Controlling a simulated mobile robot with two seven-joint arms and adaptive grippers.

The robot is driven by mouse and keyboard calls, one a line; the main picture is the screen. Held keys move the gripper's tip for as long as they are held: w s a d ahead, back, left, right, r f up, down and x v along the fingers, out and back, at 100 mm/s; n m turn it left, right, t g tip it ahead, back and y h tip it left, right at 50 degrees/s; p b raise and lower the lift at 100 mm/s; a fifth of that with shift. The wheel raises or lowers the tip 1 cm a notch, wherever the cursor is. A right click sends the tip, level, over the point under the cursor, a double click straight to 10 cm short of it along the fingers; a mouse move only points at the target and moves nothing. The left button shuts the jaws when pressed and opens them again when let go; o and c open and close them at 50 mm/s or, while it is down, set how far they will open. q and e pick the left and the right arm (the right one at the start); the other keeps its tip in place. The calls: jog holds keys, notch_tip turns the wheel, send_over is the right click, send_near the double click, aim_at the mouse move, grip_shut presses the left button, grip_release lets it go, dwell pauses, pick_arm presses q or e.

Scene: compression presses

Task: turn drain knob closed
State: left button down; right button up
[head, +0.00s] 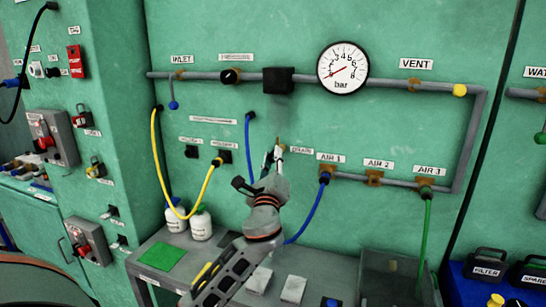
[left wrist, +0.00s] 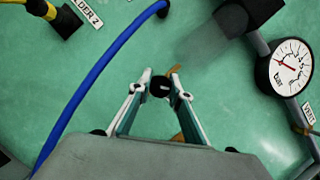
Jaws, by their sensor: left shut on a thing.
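The drain knob (left wrist: 160,87) is a small black round piece between the fingertips of my left gripper in the left wrist view. A brass-coloured piece shows just behind it. My left gripper (head: 274,155) is at the green wall, left of the DRAIN label (head: 300,149), below the black block on the pipe. In the left wrist view my left gripper (left wrist: 160,88) has its two fingers shut on the knob from both sides. In the head view the gripper mostly hides the knob, and its turn angle is unclear. My right gripper is not in view.
A pressure gauge (head: 342,68) and a black block (head: 278,80) sit on the upper pipe (head: 205,76). A blue hose (head: 315,216) hangs right of my arm, a yellow hose (head: 157,160) left of it. A grey bench (head: 325,262) with white blocks lies below.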

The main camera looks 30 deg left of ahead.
pick_arm(q)
jog(key=n+g, duration=0.1)
jog(key=n, duration=0.2)
jog(key=n+g+y, duration=0.1)
jog(key=n, duration=0.1)
jog(key=shift+n, duration=0.4)
jog(key=n+g, duration=0.2)
jog(key=n, duration=0.3)
jog(key=shift+n, duration=0.3)
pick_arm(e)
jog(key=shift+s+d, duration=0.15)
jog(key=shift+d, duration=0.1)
pick_arm(q)
jog(key=c, duration=1.8)
grip_release()
jog(key=shift+c, duration=0.2)
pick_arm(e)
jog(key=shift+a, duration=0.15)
